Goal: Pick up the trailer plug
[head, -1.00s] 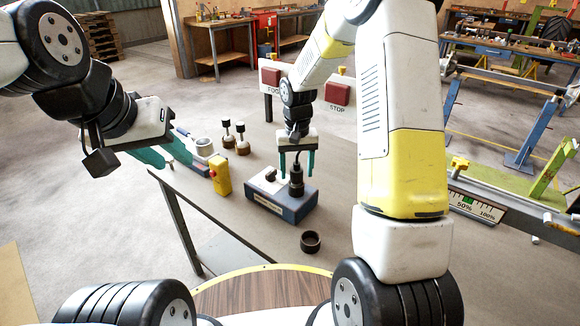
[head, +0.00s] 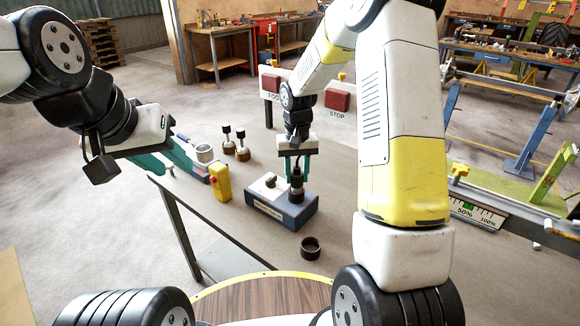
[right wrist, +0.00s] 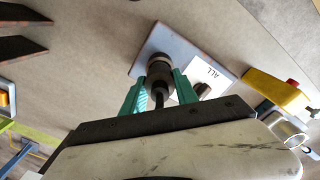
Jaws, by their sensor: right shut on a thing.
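The trailer plug (head: 297,191) is a dark, upright cylinder with a black cable end, on the blue-grey box with a pale top (head: 307,208). My right gripper (head: 296,176) is lowered over it from above, its green fingers closed on the plug's sides. The right wrist view shows the plug (right wrist: 159,70) between the two green fingers (right wrist: 158,90). I cannot tell whether the plug is clear of the box. My left gripper (head: 166,160) hangs at the table's left edge, its green fingers apart and away from the plug.
A dark ring (head: 310,248) lies in front of the box. A yellow control box (head: 220,182) and a grey cylinder (head: 204,153) stand to its left. Red buttons (head: 337,96) are at the back.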

